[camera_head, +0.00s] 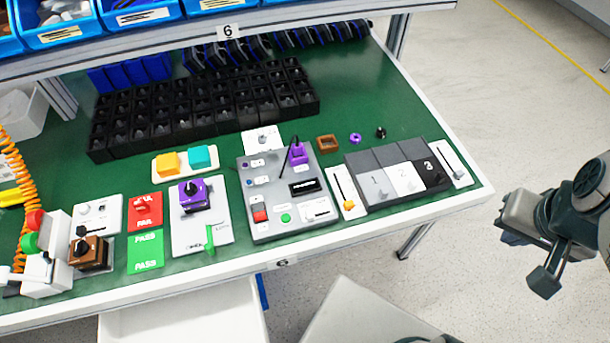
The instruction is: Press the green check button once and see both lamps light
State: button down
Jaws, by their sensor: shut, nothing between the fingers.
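A grey test box (270,230) stands near the front edge of the green bench. My gripper (524,252) is shut and empty, off the bench to the right, far from the button.
Left of the box is a white fixture with another purple switch (194,195), then green PASS (145,250) and red FAIL (145,210) pads. A numbered tray (378,183) is on the right. Black bins (200,105) fill the back. Floor between gripper and bench is clear.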

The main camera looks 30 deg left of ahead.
aim_at(285, 219)
jog(key=k, duration=1.2)
jog(key=u, duration=1.6)
jog(key=i, duration=0.5)
jog(key=z, duration=0.05)
